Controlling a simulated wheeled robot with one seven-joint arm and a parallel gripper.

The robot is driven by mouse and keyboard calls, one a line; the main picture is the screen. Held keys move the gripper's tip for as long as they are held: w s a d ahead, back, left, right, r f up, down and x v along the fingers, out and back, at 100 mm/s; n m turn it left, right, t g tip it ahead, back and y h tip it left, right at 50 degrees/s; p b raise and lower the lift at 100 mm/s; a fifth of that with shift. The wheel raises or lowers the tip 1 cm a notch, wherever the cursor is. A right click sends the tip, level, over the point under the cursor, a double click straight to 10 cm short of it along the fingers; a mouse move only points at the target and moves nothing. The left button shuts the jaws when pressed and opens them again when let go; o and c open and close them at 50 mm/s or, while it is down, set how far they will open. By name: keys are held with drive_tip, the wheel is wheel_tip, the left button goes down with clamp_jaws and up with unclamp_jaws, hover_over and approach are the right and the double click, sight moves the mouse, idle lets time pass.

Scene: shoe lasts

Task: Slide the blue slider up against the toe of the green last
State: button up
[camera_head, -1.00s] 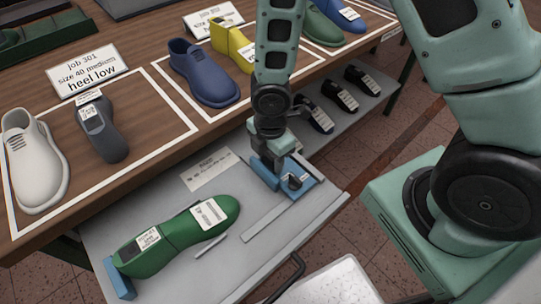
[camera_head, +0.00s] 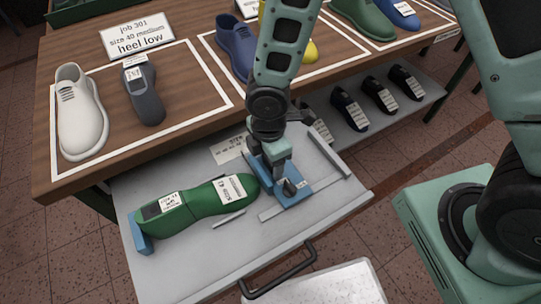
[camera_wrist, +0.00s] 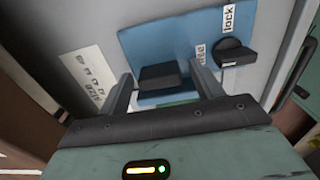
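The green last (camera_head: 195,207) lies on the grey pull-out shelf, heel in a blue stop (camera_head: 140,236) at the left, toe pointing right. The blue slider (camera_head: 296,192) stands at its toe, its upright left end touching the toe or very nearly so; I cannot tell which. My gripper (camera_head: 274,164) is down over the slider. In the wrist view my gripper (camera_wrist: 162,76) has its fingers apart on either side of a black grip block (camera_wrist: 160,77) on the blue slider plate (camera_wrist: 185,45), with small gaps visible. A black knob (camera_wrist: 237,54) sits by a "lock" label (camera_wrist: 229,18).
The shelf (camera_head: 215,262) has a black front handle (camera_head: 285,272) and a slot strip to the slider's right. A wooden bench above holds a white shoe (camera_head: 80,115), a grey last (camera_head: 145,92) and a blue shoe (camera_head: 237,45). Dark shoes stand on a lower shelf at right.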

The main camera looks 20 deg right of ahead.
drive_tip(key=shift+r, duration=0.1)
wheel_tip(320, 180, up, 17)
drive_tip(key=p, duration=0.3)
drive_tip(key=shift+d+r, duration=0.1)
drive_tip(key=shift+r, duration=0.05)
idle(0.6)
drive_tip(key=s+d+r+m, duration=0.2)
drive_tip(key=s+r+m, duration=0.1)
drive_tip(key=s+m, duration=0.3)
drive_tip(key=s+d+r+m, duration=0.2)
drive_tip(key=s+r+m, duration=0.2)
drive_tip(key=s+m, duration=0.2)
drive_tip(key=shift+s+d+m+y, duration=0.3)
drive_tip(key=shift+s+m, duration=0.1)
drive_tip(key=shift+m, duration=0.3)
idle(1.2)
